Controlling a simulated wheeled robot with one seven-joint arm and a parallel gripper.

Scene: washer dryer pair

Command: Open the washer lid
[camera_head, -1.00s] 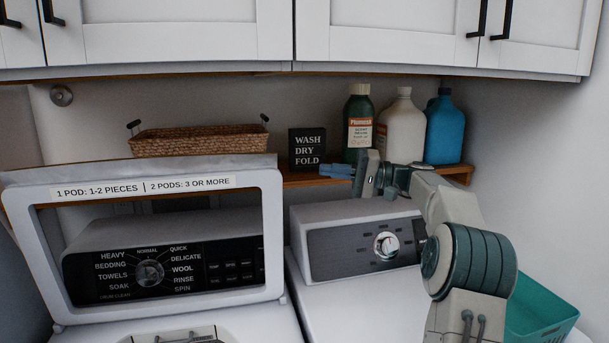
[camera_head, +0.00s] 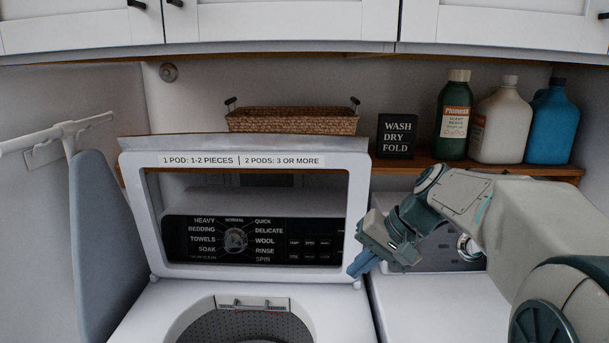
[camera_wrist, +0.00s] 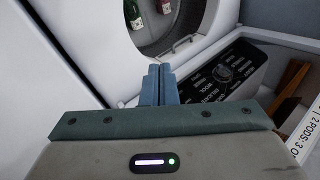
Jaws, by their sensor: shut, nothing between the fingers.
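The washer lid (camera_head: 258,272) is a white frame with a clear window. It stands raised at the back of the washer (camera_head: 150,315), with the round tub opening (camera_head: 245,325) uncovered below. A pod label (camera_head: 240,160) runs along its upper edge. My gripper (camera_head: 360,266) is beside the lid's lower right edge, blue fingers pointing down-left. The fingers (camera_wrist: 160,72) are together and empty. I cannot tell if they touch the lid.
The washer's control panel (camera_head: 290,247) shows through the lid window. The dryer (camera_head: 440,305) stands at right, partly behind my arm. A shelf (camera_head: 540,171) above holds a basket (camera_head: 290,121), a sign (camera_head: 397,136) and several bottles. An ironing board (camera_head: 100,240) leans at left.

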